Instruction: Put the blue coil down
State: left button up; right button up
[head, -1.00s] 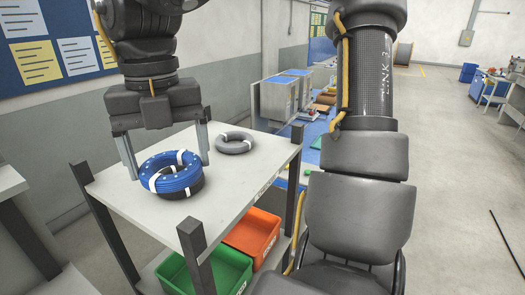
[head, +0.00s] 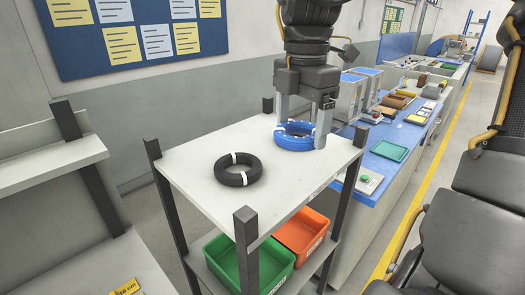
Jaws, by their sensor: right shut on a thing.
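The blue coil (head: 290,144) with white bands is at the back right of the white table top (head: 200,140). My right gripper (head: 302,128) comes down from above, with its fingers on either side of the coil, shut on it. The coil is level and low over the top; I cannot tell whether it touches what is under it. A black coil (head: 225,179) with white bands lies flat at the front left, apart from the gripper. My left gripper is out of view.
Dark corner posts (head: 246,240) rise above the table top. A green bin (head: 226,262) and an orange bin (head: 303,238) stand on the lower shelf. A blue bench (head: 405,135) with trays is to the right. The table's middle is clear.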

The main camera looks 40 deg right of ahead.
jog(key=p, duration=0.6)
send_over(278, 159)
jog(key=s, duration=0.1)
jog(key=f, duration=0.8)
jog(key=shift+a+f, duration=0.25)
jog(key=shift+w+d+f, duration=0.15)
jog(key=shift+w+f, duration=0.1)
jog(key=shift+f, duration=0.2)
jog(key=shift+w+d+f+p, duration=0.1)
jog(key=shift+w+f+p, duration=0.1)
jog(key=shift+p, duration=0.15)
notch_tip(278, 159, down, 2)
jog(key=shift+f+p, duration=0.2)
jog(key=shift+p, duration=0.1)
jog(key=shift+d+f, duration=0.1)
jog(key=shift+f, duration=0.35)
